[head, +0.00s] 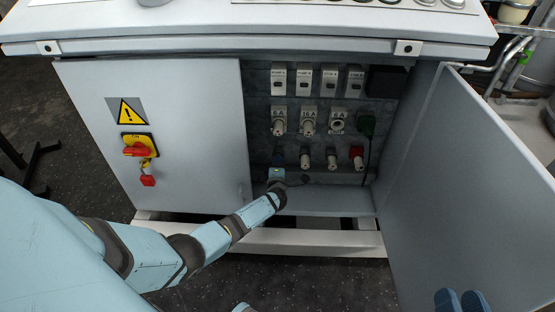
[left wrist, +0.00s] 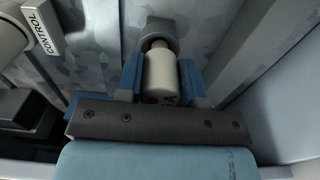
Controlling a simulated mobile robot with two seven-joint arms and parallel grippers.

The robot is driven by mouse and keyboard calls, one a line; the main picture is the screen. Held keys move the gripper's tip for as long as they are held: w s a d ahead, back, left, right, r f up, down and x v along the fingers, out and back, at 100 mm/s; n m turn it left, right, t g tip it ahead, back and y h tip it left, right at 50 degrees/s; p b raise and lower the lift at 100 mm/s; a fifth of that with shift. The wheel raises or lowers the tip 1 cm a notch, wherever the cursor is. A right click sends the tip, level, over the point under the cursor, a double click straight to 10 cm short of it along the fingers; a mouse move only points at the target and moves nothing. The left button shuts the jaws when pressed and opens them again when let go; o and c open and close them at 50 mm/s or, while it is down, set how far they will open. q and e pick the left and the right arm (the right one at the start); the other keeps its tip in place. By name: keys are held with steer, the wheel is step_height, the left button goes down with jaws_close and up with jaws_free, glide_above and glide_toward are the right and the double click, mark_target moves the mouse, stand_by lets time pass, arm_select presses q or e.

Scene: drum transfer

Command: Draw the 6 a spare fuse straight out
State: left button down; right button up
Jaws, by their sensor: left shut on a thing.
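The spare fuse (left wrist: 160,75) is a pale cylinder seen in the left wrist view. Its far end meets a grey round socket (left wrist: 158,32), with a darker narrow neck between them. Part of a letter shows on its near end; the full rating is not readable. My left gripper (left wrist: 160,82) has its blue fingers on both sides of the fuse and is shut on it. In the head view, my left gripper (head: 278,159) is at the left end of the cabinet's lowest row and hides the fuse. My right gripper (head: 461,298) shows two separated, empty blue fingertips at the bottom edge.
Pale spare fuses (head: 305,161) and a red-bodied one (head: 356,157) stand to the right. The open right door (head: 470,180) and closed left panel (head: 190,130) flank the opening.

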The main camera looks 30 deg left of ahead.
arm_select(q)
steer(key=p+v, duration=0.2)
steer(key=v, duration=0.2)
steer(key=shift+s+d, duration=0.15)
steer(key=shift+s, duration=0.15)
stand_by(0.5)
stand_by(0.5)
steer(key=shift+w, duration=0.3)
steer(key=shift+p+v, duration=1.05)
steer(key=shift+v, duration=1.35)
steer(key=shift+s, duration=0.1)
